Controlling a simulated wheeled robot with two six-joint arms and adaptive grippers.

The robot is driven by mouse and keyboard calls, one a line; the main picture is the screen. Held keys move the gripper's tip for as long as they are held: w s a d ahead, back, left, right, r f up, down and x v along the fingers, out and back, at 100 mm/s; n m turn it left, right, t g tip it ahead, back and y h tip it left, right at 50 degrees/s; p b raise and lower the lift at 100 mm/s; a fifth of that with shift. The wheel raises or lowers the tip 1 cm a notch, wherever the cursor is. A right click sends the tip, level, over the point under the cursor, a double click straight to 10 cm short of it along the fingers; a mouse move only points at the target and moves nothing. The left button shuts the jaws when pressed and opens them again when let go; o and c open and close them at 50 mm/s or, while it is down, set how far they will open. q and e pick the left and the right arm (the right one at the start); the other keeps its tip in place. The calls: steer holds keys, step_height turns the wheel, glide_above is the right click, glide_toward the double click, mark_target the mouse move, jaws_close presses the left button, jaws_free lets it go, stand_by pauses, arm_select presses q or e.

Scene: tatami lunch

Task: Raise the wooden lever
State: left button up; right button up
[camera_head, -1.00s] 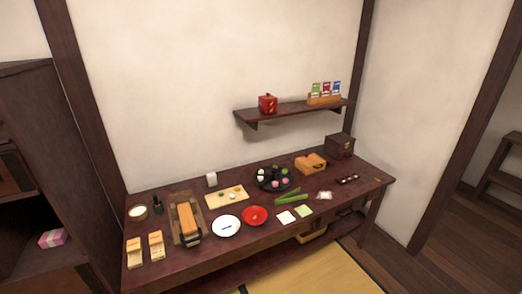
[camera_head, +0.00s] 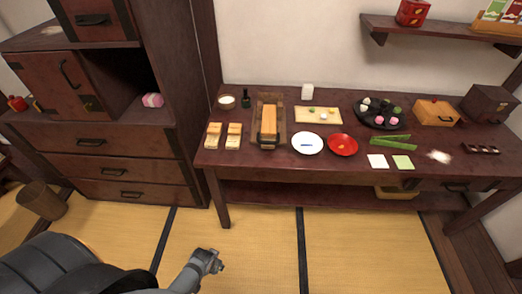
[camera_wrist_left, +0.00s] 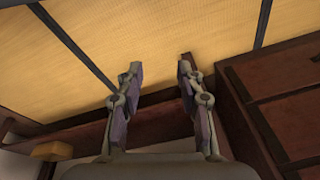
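A wooden press-like device (camera_head: 282,128) lies on the dark table, left of its middle. A long light-wood bar (camera_head: 269,115), which looks like the wooden lever, runs along its top and lies low, with a dark piece at its near end. My left gripper (camera_head: 212,262) is over the tatami in front of the table, well short of the device. In the left wrist view, the left gripper (camera_wrist_left: 158,75) is open with nothing between its fingers. My right gripper is not in view.
Two light-wood blocks (camera_head: 234,136) stand left of the device, with a white bowl (camera_head: 226,102) and dark bottle (camera_head: 246,98) behind. A white plate (camera_head: 307,143) and red plate (camera_head: 343,145) are right. A drawer cabinet (camera_head: 120,165) stands left. The tatami before the table is clear.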

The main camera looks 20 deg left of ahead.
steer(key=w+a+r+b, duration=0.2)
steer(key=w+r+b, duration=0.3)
steer(key=b, duration=0.7)
arm_select(q)
steer(key=w+d+r+t+h+b, duration=0.2)
steer(key=w+d+r+t+h, duration=0.25)
steer(key=w+d+r, duration=0.8)
steer(key=n+t+y, duration=0.1)
steer(key=n+t, duration=1.2)
steer(key=n, duration=0.3)
glide_toward(268, 142)
steer(key=x, duration=0.7)
steer(key=p+x, duration=0.1)
steer(key=x, duration=0.2)
steer(key=shift+w+f, duration=0.3)
steer(key=shift+f, duration=0.05)
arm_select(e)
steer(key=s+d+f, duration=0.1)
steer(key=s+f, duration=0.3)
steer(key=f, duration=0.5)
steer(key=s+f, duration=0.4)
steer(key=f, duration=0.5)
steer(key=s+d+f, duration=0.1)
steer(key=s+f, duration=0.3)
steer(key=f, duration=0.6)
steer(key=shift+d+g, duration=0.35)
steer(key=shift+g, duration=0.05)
